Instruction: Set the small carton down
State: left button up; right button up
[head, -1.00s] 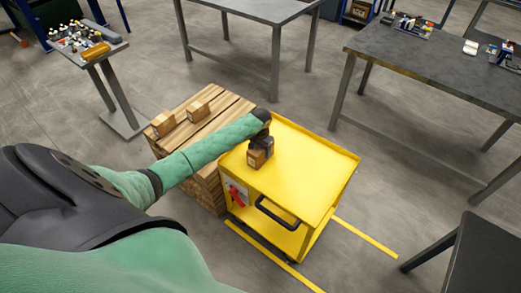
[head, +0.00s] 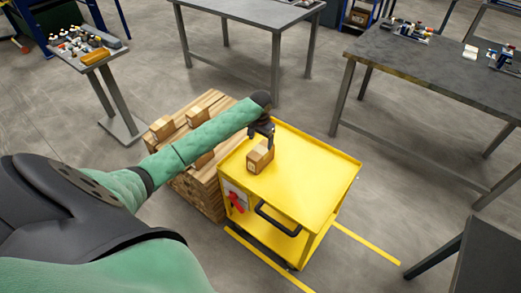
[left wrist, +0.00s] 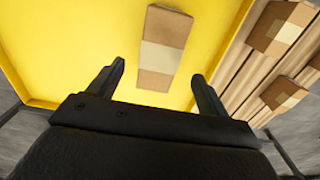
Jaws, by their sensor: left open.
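The small carton (head: 260,156) is a brown box with a pale tape band. It rests on the yellow cart's top (head: 310,175), near its left edge. In the left wrist view the carton (left wrist: 162,50) lies on the yellow surface beyond the fingertips, apart from both fingers. My left gripper (head: 262,135) is open and empty above and just behind the carton; its two spread fingers also show in the left wrist view (left wrist: 160,82). My right gripper is not in view.
A wooden pallet stack (head: 200,180) with several similar cartons (head: 197,116) stands left of the cart. Grey tables stand at the back (head: 250,12) and right (head: 430,70). The cart top right of the carton is clear.

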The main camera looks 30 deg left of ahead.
pick_arm(q)
jog(key=shift+r, duration=1.35)
